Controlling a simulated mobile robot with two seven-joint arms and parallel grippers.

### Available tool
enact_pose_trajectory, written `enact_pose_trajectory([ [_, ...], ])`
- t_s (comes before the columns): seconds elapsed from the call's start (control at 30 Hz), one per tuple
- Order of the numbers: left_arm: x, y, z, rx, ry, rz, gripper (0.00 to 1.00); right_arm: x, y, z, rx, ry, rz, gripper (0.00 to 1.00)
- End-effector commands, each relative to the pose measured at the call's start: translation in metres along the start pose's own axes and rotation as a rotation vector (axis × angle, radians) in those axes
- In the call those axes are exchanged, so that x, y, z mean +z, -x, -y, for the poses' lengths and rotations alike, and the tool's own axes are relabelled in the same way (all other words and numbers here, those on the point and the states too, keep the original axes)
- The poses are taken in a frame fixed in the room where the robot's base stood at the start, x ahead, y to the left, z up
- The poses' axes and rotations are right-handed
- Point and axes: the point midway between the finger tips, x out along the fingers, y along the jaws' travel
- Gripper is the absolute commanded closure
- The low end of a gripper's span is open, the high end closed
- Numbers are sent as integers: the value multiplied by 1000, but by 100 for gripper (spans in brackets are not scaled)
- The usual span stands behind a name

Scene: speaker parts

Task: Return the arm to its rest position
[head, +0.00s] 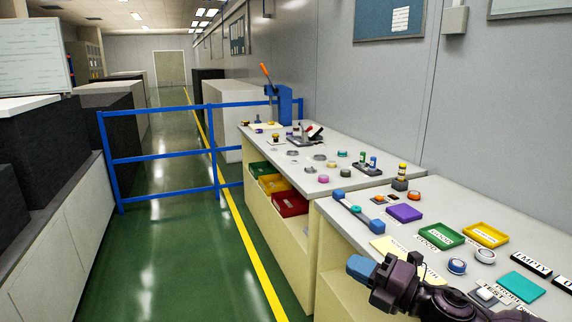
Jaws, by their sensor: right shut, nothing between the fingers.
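My right arm enters at the lower right of the head view, and its dark gripper (362,268) with a blue end hangs in front of the near workbench (330,212), by its front edge. The gripper is shut and holds nothing. The arm covers part of the bench's front corner and some labels. My left gripper and left arm are not in view.
The near bench carries a green tray (441,235), a yellow tray (486,234), a purple pad (404,212) and several small parts. A farther bench holds a blue press (285,105). A blue railing (160,158) stands left; the green floor (180,250) is clear.

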Motion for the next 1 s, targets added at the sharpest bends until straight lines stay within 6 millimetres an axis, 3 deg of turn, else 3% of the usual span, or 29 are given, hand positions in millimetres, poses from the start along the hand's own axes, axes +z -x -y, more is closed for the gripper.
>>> enact_pose_trajectory([
  [0.2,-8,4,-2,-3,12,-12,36,-2,37,36,24,-576,326,100],
  [0.47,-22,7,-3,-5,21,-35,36,-28,104,98,18,-1109,648,100],
  [0.7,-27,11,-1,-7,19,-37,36,-76,176,143,29,-1436,883,100],
  [1.0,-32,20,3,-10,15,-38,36,-149,271,179,59,-1636,1156,100],
])
